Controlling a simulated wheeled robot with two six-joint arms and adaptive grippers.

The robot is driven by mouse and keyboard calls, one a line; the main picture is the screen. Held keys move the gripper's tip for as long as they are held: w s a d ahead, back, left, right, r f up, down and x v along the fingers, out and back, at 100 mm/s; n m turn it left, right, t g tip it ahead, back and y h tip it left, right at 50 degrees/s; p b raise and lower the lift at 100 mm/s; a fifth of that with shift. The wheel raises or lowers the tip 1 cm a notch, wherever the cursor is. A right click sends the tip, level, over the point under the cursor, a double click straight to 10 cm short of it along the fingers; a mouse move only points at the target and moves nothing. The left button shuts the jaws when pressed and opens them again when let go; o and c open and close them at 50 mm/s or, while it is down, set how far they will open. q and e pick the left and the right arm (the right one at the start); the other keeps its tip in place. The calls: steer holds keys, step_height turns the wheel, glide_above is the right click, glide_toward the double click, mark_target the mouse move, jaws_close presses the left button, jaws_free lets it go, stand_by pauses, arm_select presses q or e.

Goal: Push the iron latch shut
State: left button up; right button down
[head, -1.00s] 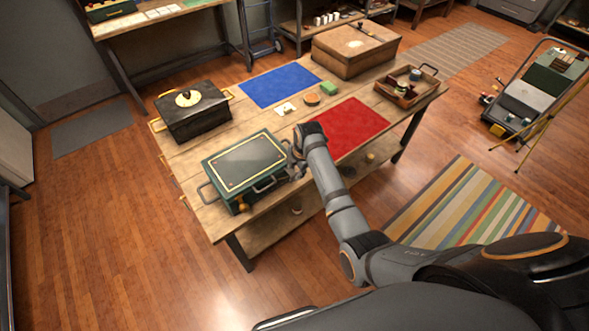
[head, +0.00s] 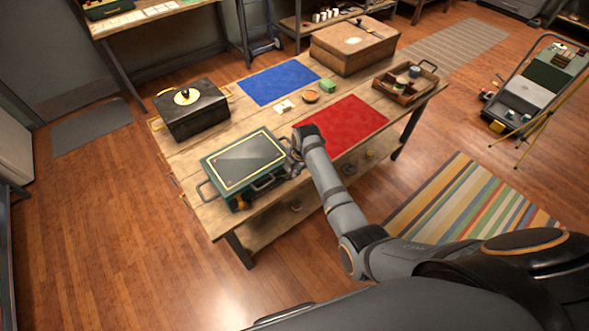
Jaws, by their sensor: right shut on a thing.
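A dark green box (head: 243,163) with a yellow line around its lid lies closed on the near left part of the wooden table. A dark handle (head: 266,183) stands out on its near right side, and a small brass-coloured part (head: 240,203) shows at its near corner. I cannot make out the iron latch clearly at this size. My right gripper (head: 291,168) is at the right end of that side, by the handle. It is shut, seemingly on the handle; its fingertips are small and partly hidden by my wrist. My left gripper is not in view.
A black chest (head: 194,113) stands behind the green box. A blue mat (head: 279,82), a red mat (head: 345,124), a brown case (head: 354,50) and a wooden tray (head: 398,92) with small items lie farther along the table (head: 237,119). A wheeled cart (head: 535,93) stands at right.

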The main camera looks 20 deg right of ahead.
step_height(320, 180, down, 6)
steer(key=s+t+y+b, duration=0.1)
steer(key=t+y+b, duration=0.1)
steer(key=t+b, duration=0.6)
steer(key=b, duration=0.4)
steer(key=shift+s+d+f+y+b, duration=0.25)
steer(key=shift+s+d+y+b, duration=0.05)
steer(key=shift+s+d+y, duration=0.1)
steer(key=c, duration=1.9)
jaws_free()
steer(key=shift+r+p, duration=0.55)
steer(key=shift+p, duration=0.1)
steer(key=o, duration=0.5)
steer(key=shift+w, duration=0.1)
